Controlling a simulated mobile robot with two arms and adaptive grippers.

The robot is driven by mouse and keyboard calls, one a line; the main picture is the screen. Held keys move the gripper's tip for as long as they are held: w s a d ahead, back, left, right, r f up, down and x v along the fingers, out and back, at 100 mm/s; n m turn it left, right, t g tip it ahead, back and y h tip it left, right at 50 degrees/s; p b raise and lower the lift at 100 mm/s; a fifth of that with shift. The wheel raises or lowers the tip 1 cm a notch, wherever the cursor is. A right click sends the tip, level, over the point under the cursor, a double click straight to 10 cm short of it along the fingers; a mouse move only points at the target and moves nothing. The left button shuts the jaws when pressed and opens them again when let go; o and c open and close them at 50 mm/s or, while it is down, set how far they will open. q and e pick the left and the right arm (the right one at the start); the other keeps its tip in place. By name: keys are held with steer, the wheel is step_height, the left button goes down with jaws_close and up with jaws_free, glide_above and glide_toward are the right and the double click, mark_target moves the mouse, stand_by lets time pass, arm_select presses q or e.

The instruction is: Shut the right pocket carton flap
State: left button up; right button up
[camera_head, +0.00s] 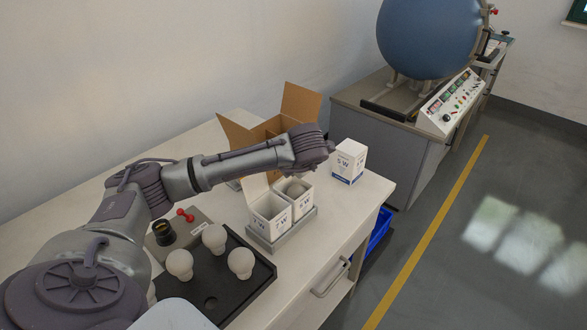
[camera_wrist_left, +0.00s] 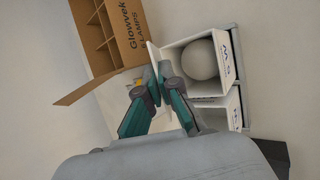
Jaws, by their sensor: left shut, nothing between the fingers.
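Two open white pocket cartons sit side by side in a grey tray (camera_head: 284,240). The right pocket carton (camera_head: 303,205) holds a white bulb, clear in the left wrist view (camera_wrist_left: 201,60). Its flap (camera_wrist_left: 153,54) appears as a raised, narrow white strip at its left side there. The left pocket carton (camera_head: 270,219) has its flap (camera_head: 254,187) standing up at the back. My left gripper (camera_wrist_left: 160,72) is shut and empty, its fingertips close beside the right carton's flap; contact is unclear. In the head view my arm hides its fingers. My right gripper is out of view.
A brown divided carton (camera_head: 268,128) with raised flaps stands behind. A closed white carton (camera_head: 348,161) stands right of the tray. A black tray (camera_head: 225,300) with several bulbs lies in front left, beside a socket box (camera_head: 200,228).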

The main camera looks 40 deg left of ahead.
arm_select(q)
steer(key=o, duration=0.4)
steer(key=v, duration=1.2)
